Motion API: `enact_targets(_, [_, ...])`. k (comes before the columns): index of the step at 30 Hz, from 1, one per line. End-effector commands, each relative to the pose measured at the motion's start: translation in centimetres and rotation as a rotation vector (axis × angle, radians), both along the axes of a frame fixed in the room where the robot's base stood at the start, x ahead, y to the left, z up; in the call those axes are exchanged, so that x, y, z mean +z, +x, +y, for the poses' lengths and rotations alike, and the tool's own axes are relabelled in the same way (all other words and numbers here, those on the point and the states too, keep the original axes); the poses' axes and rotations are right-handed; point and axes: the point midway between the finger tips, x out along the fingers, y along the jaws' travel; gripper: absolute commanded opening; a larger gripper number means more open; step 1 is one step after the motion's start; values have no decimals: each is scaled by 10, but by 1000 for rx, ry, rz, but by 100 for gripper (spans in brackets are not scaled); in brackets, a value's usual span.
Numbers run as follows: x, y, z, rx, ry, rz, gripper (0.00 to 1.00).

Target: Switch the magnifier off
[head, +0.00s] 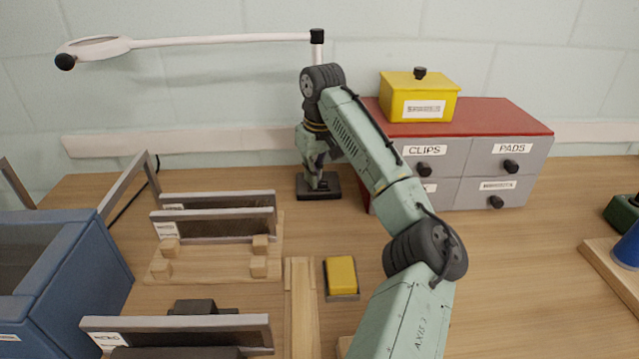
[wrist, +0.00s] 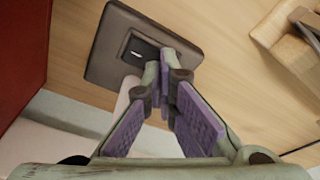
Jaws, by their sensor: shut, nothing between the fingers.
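The magnifier has a white arm with a round lens head (head: 95,48) reaching to the left at the back. Its post rises from a dark square base (head: 322,187) on the table. In the wrist view the base (wrist: 105,75) shows a black rocker switch (wrist: 138,50) with a white mark. My gripper (head: 320,183) points down over the base in the head view. Its fingers (wrist: 168,72) are shut and empty, with the tips beside the switch and partly covering it. I cannot tell whether they touch it.
A drawer unit (head: 470,165) with a red top stands close to the right of the base, with a yellow box (head: 420,98) on it. Reed frames (head: 215,225) on a wooden stand are at left. A yellow block (head: 341,272) sits in front.

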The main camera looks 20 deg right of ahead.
Motion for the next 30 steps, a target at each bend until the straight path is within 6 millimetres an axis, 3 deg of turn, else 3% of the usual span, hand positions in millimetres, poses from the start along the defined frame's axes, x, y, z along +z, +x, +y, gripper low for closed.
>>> enact_targets(5, [0, 0, 0, -1, 0, 1, 0])
enact_targets(30, [64, 0, 0, 0, 0, 0, 0])
